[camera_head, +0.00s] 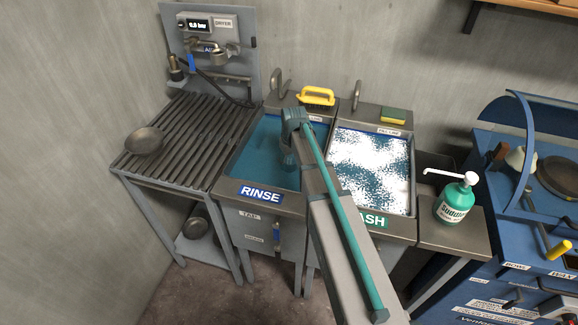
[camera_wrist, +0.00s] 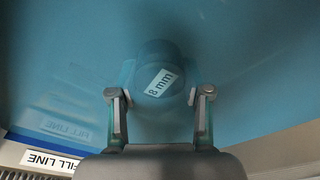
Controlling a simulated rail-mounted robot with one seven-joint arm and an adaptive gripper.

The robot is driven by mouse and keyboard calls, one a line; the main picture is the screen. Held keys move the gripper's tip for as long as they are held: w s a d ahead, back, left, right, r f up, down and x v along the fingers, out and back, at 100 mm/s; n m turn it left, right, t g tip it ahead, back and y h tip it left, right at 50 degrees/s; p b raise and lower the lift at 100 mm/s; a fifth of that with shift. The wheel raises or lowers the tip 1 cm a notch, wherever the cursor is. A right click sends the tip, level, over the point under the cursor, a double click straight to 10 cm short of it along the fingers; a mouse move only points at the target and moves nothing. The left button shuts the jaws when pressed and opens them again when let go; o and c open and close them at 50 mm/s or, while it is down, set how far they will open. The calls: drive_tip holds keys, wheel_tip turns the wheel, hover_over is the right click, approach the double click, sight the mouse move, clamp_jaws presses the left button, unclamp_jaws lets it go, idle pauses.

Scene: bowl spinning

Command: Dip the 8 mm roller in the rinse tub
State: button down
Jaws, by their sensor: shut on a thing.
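The 8 mm roller (camera_wrist: 152,62) shows in the wrist view between the fingers of my gripper (camera_wrist: 158,97), with its "8 mm" label facing the camera. My gripper is shut on it. The roller looks blue-tinted, as if under the water, and its lower end is hard to make out. The rinse tub (camera_head: 261,194) is the left basin in the head view, filled with teal water. The fill line label (camera_wrist: 50,161) shows at the tub's edge.
The foamy wash tub (camera_head: 372,165) is to the right of the rinse tub. A slatted drainboard (camera_head: 190,130) with a bowl (camera_head: 144,141) stands left. A green pump bottle (camera_head: 456,200) stands right.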

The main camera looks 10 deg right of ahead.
sight(289, 162)
drive_tip(key=shift+s+a, duration=0.1)
drive_tip(key=shift+s, duration=0.1)
drive_tip(key=shift+r, duration=0.1)
wheel_tip(289, 162, up, 15)
drive_tip(key=p, duration=0.8)
drive_tip(key=shift+f+p, duration=0.2)
drive_tip(key=shift+p, duration=0.15)
idle(0.5)
idle(0.9)
